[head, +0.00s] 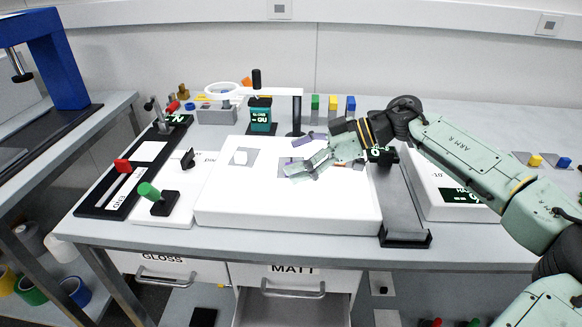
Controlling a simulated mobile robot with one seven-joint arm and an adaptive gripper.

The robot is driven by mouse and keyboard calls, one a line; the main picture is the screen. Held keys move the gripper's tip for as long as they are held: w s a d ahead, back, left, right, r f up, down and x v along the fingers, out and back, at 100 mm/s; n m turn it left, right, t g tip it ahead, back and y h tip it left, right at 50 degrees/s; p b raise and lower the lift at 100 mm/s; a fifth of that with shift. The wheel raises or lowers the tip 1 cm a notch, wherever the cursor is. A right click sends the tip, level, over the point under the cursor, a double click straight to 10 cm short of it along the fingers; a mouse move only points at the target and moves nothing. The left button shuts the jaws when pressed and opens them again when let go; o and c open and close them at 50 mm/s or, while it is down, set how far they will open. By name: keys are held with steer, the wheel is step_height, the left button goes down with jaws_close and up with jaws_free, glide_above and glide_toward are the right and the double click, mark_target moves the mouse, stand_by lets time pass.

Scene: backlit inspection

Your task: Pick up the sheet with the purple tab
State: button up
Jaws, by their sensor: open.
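A white light panel (222,205) lies on the bench, its top glowing very bright. A grey sheet (286,164) lies on it, partly hidden behind my gripper.
A stand with a white arm (296,110) rises behind the panel. A green-handled tool (150,192) stands at the front left, beside a black tray (112,205). A grey channel (402,205) and a white box (435,205) lie right. Below, a drawer marked MATT (292,285) is open.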

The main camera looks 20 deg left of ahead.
jaws_close()
stand_by(1.0)
